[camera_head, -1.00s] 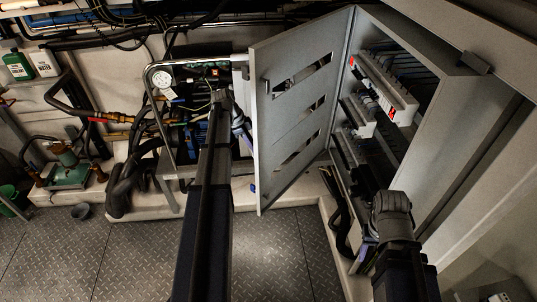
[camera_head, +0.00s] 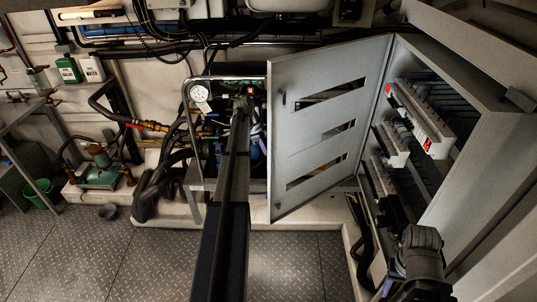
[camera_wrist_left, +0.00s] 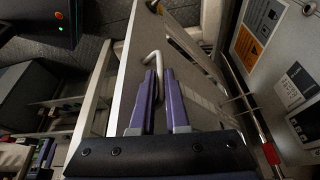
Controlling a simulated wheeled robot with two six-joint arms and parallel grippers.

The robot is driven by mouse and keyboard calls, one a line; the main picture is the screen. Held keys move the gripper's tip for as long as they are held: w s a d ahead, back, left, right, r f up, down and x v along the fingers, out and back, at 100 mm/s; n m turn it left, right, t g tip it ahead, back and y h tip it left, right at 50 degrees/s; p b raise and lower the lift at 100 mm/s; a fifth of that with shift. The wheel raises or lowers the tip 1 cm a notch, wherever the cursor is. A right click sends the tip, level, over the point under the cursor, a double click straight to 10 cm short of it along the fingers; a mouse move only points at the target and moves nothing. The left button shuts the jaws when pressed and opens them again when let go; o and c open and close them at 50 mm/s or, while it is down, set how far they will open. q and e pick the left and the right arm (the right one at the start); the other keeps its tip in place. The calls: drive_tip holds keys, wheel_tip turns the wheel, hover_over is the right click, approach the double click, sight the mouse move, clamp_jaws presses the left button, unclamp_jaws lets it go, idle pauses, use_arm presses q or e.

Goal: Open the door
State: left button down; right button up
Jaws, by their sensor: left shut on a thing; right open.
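The grey cabinet door (camera_head: 313,135), a slotted panel, stands swung open to the left of the grey cabinet (camera_head: 480,160). In the left wrist view, the bent metal handle (camera_wrist_left: 153,62) on the door's face lies between the purple fingers of my left gripper (camera_wrist_left: 161,75), which is shut on it. In the head view the left gripper is mostly hidden behind my arm and the door. My right gripper (camera_head: 418,255) is low in front of the cabinet's opening, clear of the door. It is open; its fingertips are hard to make out.
Breaker rows (camera_head: 425,120) sit inside the open cabinet. A tube frame (camera_head: 187,115) with a round gauge (camera_head: 199,93) and hoses stands left of the door. The metal plate floor (camera_head: 150,265) in front is clear.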

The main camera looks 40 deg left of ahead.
use_arm(q)
drive_tip(key=shift+w+d, duration=0.1)
drive_tip(key=shift+w, duration=0.05)
drive_tip(key=c, duration=0.9)
unclamp_jaws()
drive_tip(key=shift+d, duration=0.1)
drive_tip(key=shift+c, duration=0.2)
drive_tip(key=shift+r, duration=0.1)
drive_tip(key=p+v, duration=0.7)
drive_tip(key=shift+r, duration=0.35)
